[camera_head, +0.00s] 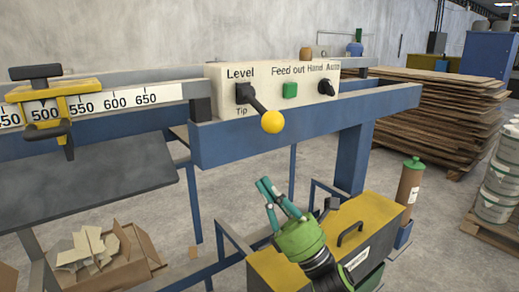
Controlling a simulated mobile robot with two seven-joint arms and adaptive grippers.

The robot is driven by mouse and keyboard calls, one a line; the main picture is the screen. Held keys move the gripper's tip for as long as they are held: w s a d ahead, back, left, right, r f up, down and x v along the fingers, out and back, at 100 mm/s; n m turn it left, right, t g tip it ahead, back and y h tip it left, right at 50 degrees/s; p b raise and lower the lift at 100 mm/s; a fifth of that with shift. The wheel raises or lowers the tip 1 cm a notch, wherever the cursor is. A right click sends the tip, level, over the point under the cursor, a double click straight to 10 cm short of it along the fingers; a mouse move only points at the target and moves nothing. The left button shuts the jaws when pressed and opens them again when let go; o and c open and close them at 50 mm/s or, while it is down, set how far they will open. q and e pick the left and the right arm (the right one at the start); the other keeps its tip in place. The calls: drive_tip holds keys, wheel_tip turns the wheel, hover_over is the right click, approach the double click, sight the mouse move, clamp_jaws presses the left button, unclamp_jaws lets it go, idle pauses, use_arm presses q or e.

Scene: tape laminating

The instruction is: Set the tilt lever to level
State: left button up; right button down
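The tilt lever (256,106) is a black arm with a yellow ball knob (272,122) at its end. It sits on the cream control panel (315,76) between the label "Level" above and "Tip" below. The lever slants down and to the right, with its knob below the panel's lower edge, in front of the blue beam. My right gripper (265,182), green with teal fingers, is below the knob and apart from it, pointing up and left. Its fingertips are close together with nothing seen between them. My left gripper is not in view.
The panel also has a green button (290,90) and a black Hand/Auto knob (326,87). The blue beam (300,125) runs behind the ball knob. A yellow-topped box (375,213) stands beside my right gripper. A scale with a yellow clamp (55,92) is at left.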

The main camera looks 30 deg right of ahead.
sight(262, 108)
use_arm(q)
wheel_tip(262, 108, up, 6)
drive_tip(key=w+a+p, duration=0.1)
drive_tip(key=p, duration=0.5)
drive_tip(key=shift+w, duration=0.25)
use_arm(e)
drive_tip(key=w+r, duration=0.4)
drive_tip(key=r, duration=0.4)
drive_tip(key=shift+r, duration=0.25)
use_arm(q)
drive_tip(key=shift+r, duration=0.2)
use_arm(e)
drive_tip(key=shift+s+d+r, duration=0.1)
